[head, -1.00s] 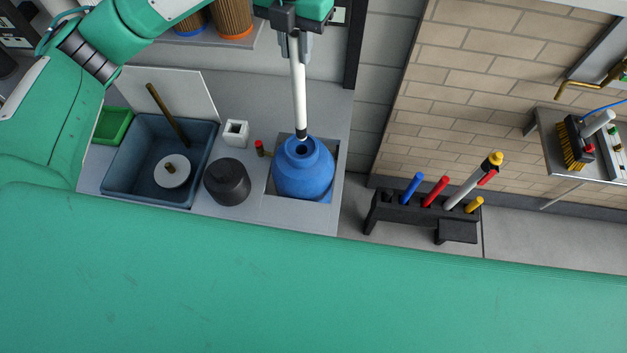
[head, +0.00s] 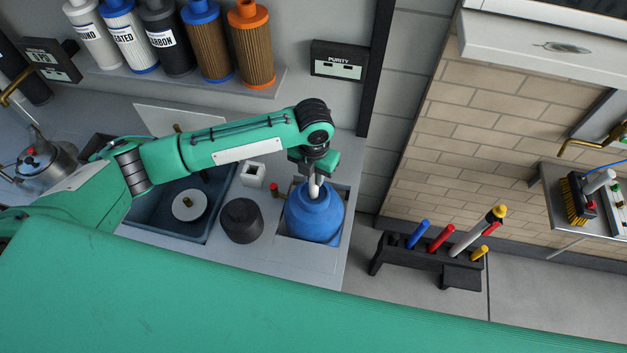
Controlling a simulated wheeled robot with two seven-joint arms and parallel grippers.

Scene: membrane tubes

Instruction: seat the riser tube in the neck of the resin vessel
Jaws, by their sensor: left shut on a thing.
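The blue resin vessel (head: 313,220) sits in a square recess of the grey counter, its neck facing up. My left gripper (head: 315,178) is just above the neck, shut on the riser tube (head: 315,190). Only a short pale length of the tube shows between the gripper and the vessel. Its lower part is hidden, apparently inside the neck; I cannot see how deep it reaches. The neck's rim is partly hidden by the gripper and tube. My right gripper is not in view.
A dark round cap-like piece (head: 241,220), a small white square holder (head: 253,174) and a red-topped valve (head: 275,188) stand left of the vessel. A blue-grey basin (head: 150,234) lies further left. Labelled cartridges (head: 168,40) line a shelf behind. A black rack (head: 408,253) holds coloured tools at right.

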